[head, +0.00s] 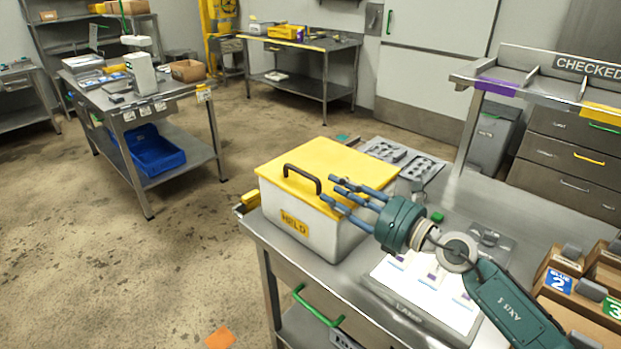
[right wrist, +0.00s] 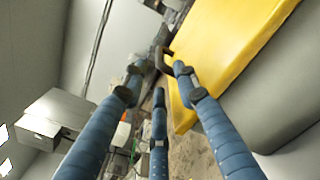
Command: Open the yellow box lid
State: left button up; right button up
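A white box (head: 305,226) labelled HELD stands on the steel bench, with its yellow lid (head: 338,164) lying flat and closed on top. The dark arched handle (head: 303,176) is on the lid's front left part. The lid also shows in the right wrist view (right wrist: 228,50), with the handle (right wrist: 164,57) just beyond the fingertips. My right gripper (head: 332,189) is over the front of the lid, just right of the handle. Its blue fingers are spread, with nothing held between them. Whether a fingertip touches the handle is unclear. My left gripper is not in view.
A grey tray of parts (head: 405,163) lies behind the box. A clipboard-like board (head: 425,290) is in front, under my right arm. Wooden bins (head: 562,280) stand at the right, below a raised CHECKED shelf (head: 560,83).

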aim_at(318, 182)
jog(key=b+x, duration=0.1)
jog(key=x, duration=0.6)
jog(key=shift+w+a+f+b, duration=0.15)
jog(key=shift+w+a+b, duration=0.1)
jog(key=shift+b, duration=0.15)
jog(key=shift+w+a, duration=0.2)
jog(key=shift+a, duration=0.2)
grip_shut()
